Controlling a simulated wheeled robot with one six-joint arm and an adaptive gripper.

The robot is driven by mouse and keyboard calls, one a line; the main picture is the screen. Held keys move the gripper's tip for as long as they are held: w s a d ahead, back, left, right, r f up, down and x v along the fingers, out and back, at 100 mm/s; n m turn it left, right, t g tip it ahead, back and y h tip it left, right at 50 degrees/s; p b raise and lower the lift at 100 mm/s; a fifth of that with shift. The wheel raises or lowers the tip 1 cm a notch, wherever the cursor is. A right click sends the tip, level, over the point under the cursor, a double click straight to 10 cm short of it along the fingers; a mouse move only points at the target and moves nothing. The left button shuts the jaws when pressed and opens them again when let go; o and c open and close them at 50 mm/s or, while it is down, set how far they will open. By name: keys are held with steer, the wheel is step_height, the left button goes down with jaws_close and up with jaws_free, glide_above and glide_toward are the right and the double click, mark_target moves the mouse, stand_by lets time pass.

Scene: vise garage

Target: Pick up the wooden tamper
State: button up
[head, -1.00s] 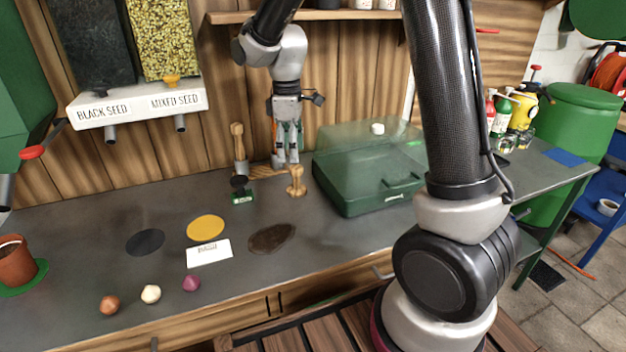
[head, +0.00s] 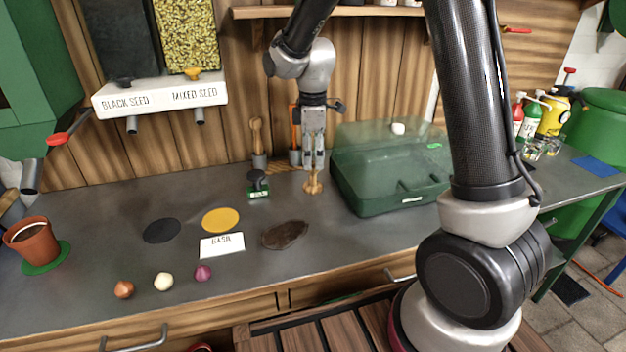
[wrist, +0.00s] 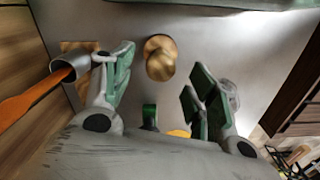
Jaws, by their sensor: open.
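The wooden tamper (head: 313,183) stands upright on the grey counter, left of the green lidded box. In the wrist view the tamper (wrist: 160,58) is seen from above, ahead of and between the fingers. My gripper (head: 314,163) points down just above the tamper in the head view. In the wrist view my gripper (wrist: 160,82) has its green-padded fingers spread wide with nothing between the pads. I cannot tell whether the fingertips reach down around the knob.
The green box (head: 385,195) stands close on the right. A dark stamp (head: 257,183) stands to the left. A metal cup with an orange-handled tool (wrist: 62,72) is near the left finger. Open counter lies in front, beside a brown patch (head: 285,234).

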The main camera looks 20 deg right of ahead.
mark_target(313, 163)
step_height(313, 163, down, 4)
steer(key=shift+r, duration=0.15)
steer(key=shift+c, duration=0.5)
steer(key=c, duration=1)
steer(key=shift+c, duration=0.2)
steer(key=shift+r, duration=0.1)
